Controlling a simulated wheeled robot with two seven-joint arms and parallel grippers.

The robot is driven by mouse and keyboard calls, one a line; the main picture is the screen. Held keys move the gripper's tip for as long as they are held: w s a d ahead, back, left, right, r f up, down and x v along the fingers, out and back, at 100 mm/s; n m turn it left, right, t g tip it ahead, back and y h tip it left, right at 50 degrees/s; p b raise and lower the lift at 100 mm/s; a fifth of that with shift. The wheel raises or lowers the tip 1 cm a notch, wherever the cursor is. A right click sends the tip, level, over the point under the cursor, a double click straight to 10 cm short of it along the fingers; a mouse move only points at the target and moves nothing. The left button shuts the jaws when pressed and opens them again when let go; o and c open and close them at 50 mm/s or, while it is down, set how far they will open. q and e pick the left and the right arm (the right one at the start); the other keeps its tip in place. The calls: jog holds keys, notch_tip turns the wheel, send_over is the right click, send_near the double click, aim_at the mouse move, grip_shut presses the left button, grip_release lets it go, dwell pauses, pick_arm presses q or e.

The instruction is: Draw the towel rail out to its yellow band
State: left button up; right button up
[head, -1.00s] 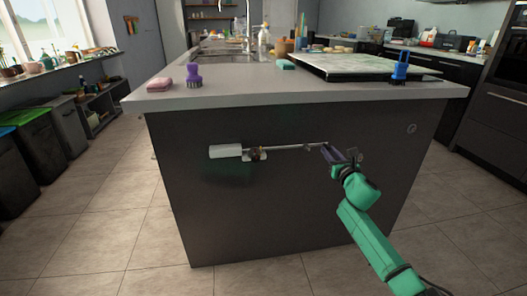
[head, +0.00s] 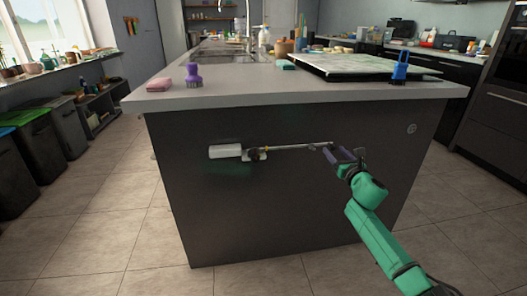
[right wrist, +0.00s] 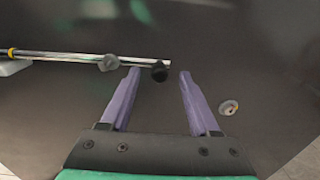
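The towel rail (head: 290,147) is a thin metal bar on the dark front of the island. It runs right from a white housing (head: 225,151). The yellow band (right wrist: 12,52) shows at the left of the right wrist view, close to the housing. There the bar (right wrist: 60,56) carries a grey knob (right wrist: 108,62) and, near its right end, a black knob (right wrist: 160,72). My right gripper (head: 345,153) is at this right end. Its purple fingers (right wrist: 158,78) are spread, with the black knob in view between their tips; contact cannot be told. My left gripper is not in view.
The island worktop (head: 240,95) overhangs the rail. A round fitting (head: 411,128) is on the panel to the right. Bins (head: 35,150) stand at the left; the floor before the island is clear.

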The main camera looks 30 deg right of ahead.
jog(key=shift+s+a+r+p, duration=0.1)
jog(key=shift+s+a+p, duration=0.25)
jog(key=shift+s, duration=0.25)
jog(key=p+v, duration=0.1)
jog(key=v, duration=0.2)
jog(key=shift+s, duration=0.35)
